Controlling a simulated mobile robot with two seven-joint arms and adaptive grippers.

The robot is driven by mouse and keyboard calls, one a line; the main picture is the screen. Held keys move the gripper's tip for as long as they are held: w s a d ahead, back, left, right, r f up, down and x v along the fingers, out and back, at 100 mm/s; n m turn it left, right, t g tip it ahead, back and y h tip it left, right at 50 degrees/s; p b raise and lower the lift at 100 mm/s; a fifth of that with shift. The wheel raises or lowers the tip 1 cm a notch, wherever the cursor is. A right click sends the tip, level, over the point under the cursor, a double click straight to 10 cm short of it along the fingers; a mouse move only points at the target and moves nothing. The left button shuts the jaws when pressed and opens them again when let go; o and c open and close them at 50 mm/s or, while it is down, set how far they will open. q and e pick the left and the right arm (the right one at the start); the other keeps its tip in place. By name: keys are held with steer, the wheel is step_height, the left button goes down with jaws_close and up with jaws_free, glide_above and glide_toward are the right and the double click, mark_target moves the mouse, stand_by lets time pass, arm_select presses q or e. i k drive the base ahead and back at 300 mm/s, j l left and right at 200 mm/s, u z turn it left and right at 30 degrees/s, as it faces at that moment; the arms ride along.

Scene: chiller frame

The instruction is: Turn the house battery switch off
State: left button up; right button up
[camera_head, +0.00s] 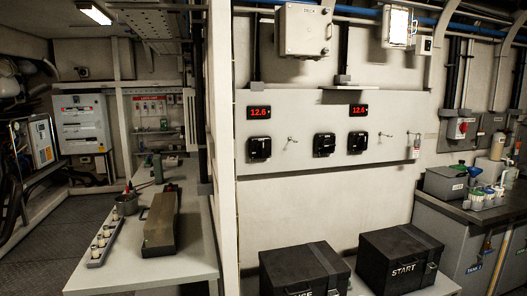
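A pale wall panel (300,170) carries three black switches: a left one (259,147), a middle one (324,144) and a right one (357,142). Their labels and handle positions are too small to read. A red display (259,112) reading 12.6 is above the left switch, and another (358,110) reading 12.6 is above the right one. Below stand two black battery boxes: the left one (303,268) has a partly cut-off label ending in "USE", and the right one (400,256) reads START. Neither gripper is in view.
A workbench (190,268) at left holds a long grey-brown box (160,220) and a tray of small items (102,242). A white post (221,150) separates it from the panel. A grey counter (465,215) with bins is at right. The wall below the panel is clear.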

mark_target(261, 148)
steer(key=i+l, duration=0.95)
